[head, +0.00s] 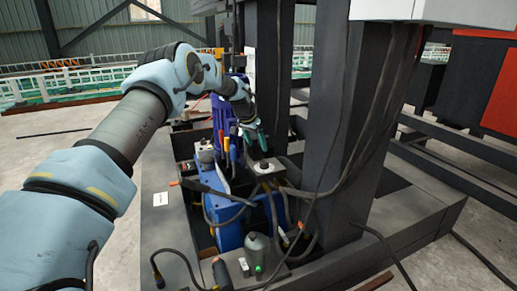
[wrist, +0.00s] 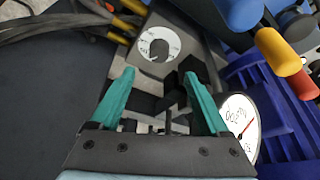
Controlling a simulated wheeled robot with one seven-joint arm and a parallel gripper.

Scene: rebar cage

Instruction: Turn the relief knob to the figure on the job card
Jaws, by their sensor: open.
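The relief knob (wrist: 158,50) is a dark knob in a white dial ring with small markings, on a grey block, in the wrist view. The dial's figures are too small to read surely. My gripper (wrist: 159,74) has teal fingers standing apart with nothing held between them; the knob shows just beyond the fingertips, and they look clear of it. In the head view my gripper (head: 257,140) hangs above the block with the knob (head: 264,164). A small white card (head: 161,199) lies on the dark base at left; its writing is too small to read.
A round white gauge with a red needle (wrist: 242,126) sits beside the right finger. Tools with red, yellow and blue handles (wrist: 277,50) stand in a blue rack at right. Cables (wrist: 60,25) run at upper left. A dark column (head: 345,110) rises right of my gripper.

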